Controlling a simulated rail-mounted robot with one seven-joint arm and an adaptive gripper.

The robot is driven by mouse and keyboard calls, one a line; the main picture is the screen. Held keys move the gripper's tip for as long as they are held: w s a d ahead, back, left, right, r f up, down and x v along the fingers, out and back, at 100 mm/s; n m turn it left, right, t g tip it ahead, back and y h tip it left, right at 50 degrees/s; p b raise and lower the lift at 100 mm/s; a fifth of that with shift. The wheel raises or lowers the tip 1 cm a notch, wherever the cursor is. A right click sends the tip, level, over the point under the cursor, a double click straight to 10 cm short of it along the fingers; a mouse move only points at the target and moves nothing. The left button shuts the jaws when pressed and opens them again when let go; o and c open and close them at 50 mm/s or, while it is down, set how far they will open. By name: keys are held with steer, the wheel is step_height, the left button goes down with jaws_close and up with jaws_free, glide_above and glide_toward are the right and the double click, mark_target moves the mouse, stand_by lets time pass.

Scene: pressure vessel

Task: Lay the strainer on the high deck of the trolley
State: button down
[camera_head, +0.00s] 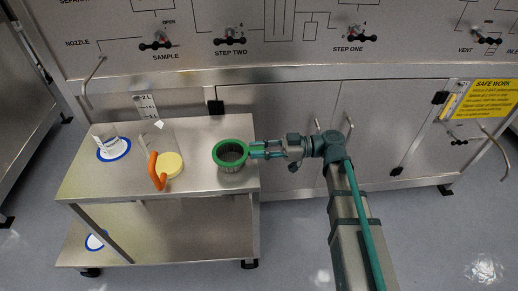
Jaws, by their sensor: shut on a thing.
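The strainer (231,166) has a green rim and a dark mesh basket. It is upright at the right end of the trolley's high deck (205,140). My gripper (255,150) reaches in from the right and is shut on the strainer's right side at the rim. I cannot tell whether the strainer's base touches the deck or hangs just above it. The lower deck (170,235) shows beneath.
A clear beaker with yellow contents (169,165) and an orange handle (155,172) stands left of the strainer. A small white item (107,141) sits on a blue-ringed disc at the far left. The panel with valves (290,45) rises behind the trolley.

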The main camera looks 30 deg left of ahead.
steer(key=shift+f+b, duration=0.25)
steer(key=shift+b, duration=0.05)
steer(key=c, duration=1)
jaws_free()
steer(key=shift+r, duration=0.15)
